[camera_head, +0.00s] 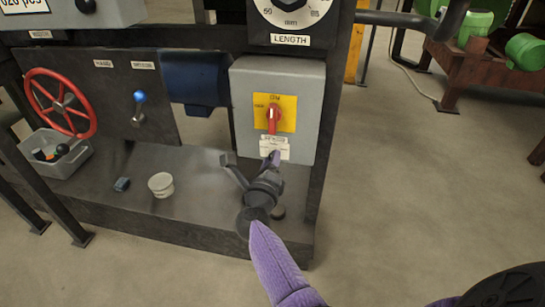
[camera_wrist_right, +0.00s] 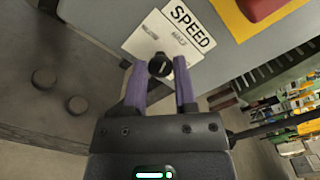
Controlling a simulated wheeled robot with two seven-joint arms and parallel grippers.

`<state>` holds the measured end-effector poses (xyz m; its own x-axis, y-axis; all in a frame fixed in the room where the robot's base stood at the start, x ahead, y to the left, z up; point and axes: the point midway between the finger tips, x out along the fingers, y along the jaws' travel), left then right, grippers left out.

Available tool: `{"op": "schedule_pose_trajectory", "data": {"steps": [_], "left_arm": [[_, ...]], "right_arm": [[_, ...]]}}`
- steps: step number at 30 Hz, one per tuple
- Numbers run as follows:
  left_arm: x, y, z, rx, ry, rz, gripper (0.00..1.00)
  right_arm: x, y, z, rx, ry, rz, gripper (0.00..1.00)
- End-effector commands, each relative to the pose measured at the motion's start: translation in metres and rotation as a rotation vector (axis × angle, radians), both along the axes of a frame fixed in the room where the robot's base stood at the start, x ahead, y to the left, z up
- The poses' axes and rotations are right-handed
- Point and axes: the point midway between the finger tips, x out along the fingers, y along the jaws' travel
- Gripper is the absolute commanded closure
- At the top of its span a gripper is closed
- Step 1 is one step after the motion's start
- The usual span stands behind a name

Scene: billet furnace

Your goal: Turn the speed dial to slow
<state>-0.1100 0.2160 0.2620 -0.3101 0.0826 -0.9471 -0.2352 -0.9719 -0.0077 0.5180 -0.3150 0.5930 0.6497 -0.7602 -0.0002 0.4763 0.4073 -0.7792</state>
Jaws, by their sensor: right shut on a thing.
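The speed dial is a small black knob (camera_wrist_right: 160,66) with a pale line on its face, at the lower edge of a white plate lettered SPEED (camera_wrist_right: 180,32). In the head view the plate (camera_head: 274,146) is on the front of a grey box (camera_head: 245,92), and the dial is mostly hidden by my gripper. My right gripper (camera_wrist_right: 160,84) has its purple fingers on both sides of the knob and is shut on it. In the head view the right gripper (camera_head: 271,160) reaches up to the box from below. The plate's smaller lettering is too blurred to read. My left gripper is not in view.
A red switch (camera_head: 272,118) on a yellow plate (camera_head: 288,104) sits just above the speed plate. A red handwheel (camera_head: 60,103) and grey bin (camera_head: 55,158) are at left.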

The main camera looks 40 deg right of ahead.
Motion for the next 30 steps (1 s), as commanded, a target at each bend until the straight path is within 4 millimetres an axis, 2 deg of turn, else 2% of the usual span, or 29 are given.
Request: {"op": "schedule_pose_trajectory", "data": {"steps": [15, 30], "left_arm": [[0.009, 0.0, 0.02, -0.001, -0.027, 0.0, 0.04], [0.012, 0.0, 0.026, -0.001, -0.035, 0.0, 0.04]], "right_arm": [[0.0, 0.001, 0.001, -0.294, 0.345, 0.001, 1.0], [0.0, 0.001, -0.002, -0.436, 0.513, 0.001, 1.0]]}}
